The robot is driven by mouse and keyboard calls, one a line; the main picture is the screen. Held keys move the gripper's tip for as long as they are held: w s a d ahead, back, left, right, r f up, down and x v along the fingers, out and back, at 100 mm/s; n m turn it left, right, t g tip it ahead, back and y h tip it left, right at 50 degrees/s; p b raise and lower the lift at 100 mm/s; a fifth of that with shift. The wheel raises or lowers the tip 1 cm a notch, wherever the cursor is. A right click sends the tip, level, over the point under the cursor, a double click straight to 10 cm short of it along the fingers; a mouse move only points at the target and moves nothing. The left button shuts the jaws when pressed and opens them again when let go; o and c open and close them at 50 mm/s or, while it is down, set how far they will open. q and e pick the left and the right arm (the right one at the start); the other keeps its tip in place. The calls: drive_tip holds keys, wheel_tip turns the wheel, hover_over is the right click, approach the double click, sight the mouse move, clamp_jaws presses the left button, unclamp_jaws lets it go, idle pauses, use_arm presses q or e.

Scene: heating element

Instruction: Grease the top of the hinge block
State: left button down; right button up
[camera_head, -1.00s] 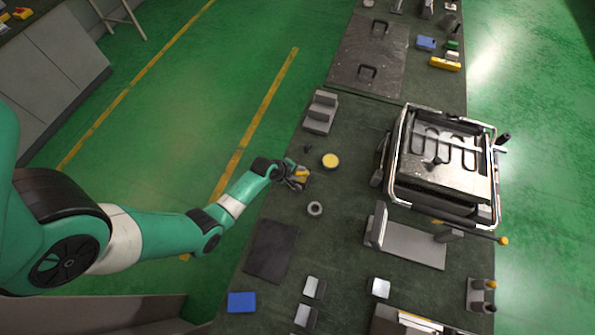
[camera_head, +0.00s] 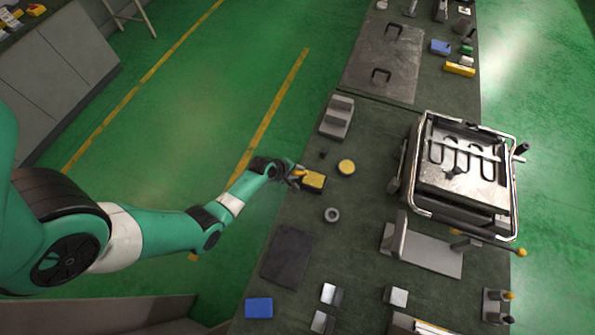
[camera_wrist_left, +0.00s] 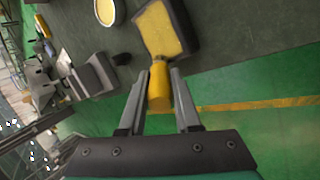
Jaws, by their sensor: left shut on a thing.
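My left gripper (camera_head: 297,176) is shut on the yellow handle (camera_wrist_left: 159,88) of a tool. The tool ends in a dark block with a yellow face, which shows in the head view (camera_head: 313,181) and in the left wrist view (camera_wrist_left: 160,32). It is at the bench's left edge; I cannot tell its height. A round tin with yellow contents (camera_head: 346,167) stands just right of it, apart from it. A grey stepped block (camera_head: 337,117) stands farther up the bench; I cannot tell whether it is the hinge block. My right gripper is not in view.
A metal-framed unit with a looped element (camera_head: 462,165) stands at right. A grey bracket (camera_head: 425,250) is below it. A grey ring (camera_head: 332,214), dark mat (camera_head: 287,256) and blue block (camera_head: 259,307) lie nearer. The bench between tin and unit is mostly clear.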

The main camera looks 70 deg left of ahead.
use_arm(q)
wheel_tip(320, 180, up, 4)
drive_tip(key=p, duration=0.2)
drive_tip(key=shift+w+d+f+p, duration=0.1)
drive_tip(key=shift+f+p, duration=0.05)
drive_tip(key=shift+p, duration=0.15)
wheel_tip(320, 180, up, 4)
drive_tip(key=p, duration=0.4)
drive_tip(key=shift+r, duration=0.2)
